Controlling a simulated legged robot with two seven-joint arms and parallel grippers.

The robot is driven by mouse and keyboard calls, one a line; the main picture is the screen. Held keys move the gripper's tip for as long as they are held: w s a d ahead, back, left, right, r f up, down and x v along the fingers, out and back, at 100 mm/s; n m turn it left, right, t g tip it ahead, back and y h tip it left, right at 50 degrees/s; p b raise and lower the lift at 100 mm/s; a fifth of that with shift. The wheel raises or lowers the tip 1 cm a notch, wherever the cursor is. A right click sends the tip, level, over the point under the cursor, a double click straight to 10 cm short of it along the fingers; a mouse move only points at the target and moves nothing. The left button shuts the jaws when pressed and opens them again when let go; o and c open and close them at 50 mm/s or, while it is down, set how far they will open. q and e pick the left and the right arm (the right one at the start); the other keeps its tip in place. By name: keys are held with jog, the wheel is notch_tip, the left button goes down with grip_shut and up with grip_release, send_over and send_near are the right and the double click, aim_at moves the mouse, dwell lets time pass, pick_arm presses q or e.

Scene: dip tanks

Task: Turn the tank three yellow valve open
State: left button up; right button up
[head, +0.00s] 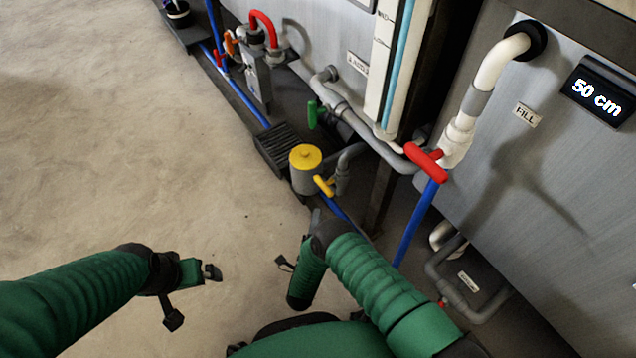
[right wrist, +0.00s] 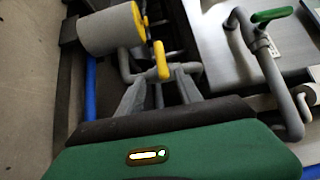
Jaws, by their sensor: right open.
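The yellow valve (head: 324,186) is a small lever handle on a low pipe beside a grey cylinder with a yellow lid (head: 306,157). In the right wrist view the yellow handle (right wrist: 161,60) stands upright, just beyond and between the fingertips. My right gripper (head: 300,239) is open and empty, close below the handle in the head view. Its two fingers (right wrist: 160,84) are spread in the wrist view, with the handle not gripped. My left gripper (head: 193,296) is over the bare floor at lower left, its fingers apart and empty.
A green valve (head: 313,115) and a red valve (head: 426,162) sit on nearby pipes. Blue pipes (head: 417,222) run close to the right arm. A tank with a "50 cm" display (head: 598,94) stands right. The floor (head: 110,150) at left is clear.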

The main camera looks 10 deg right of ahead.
jog(key=b+x, duration=0.7)
jog(key=x, duration=0.9)
jog(key=shift+b, duration=0.3)
jog(key=shift+w, duration=0.1)
grip_shut()
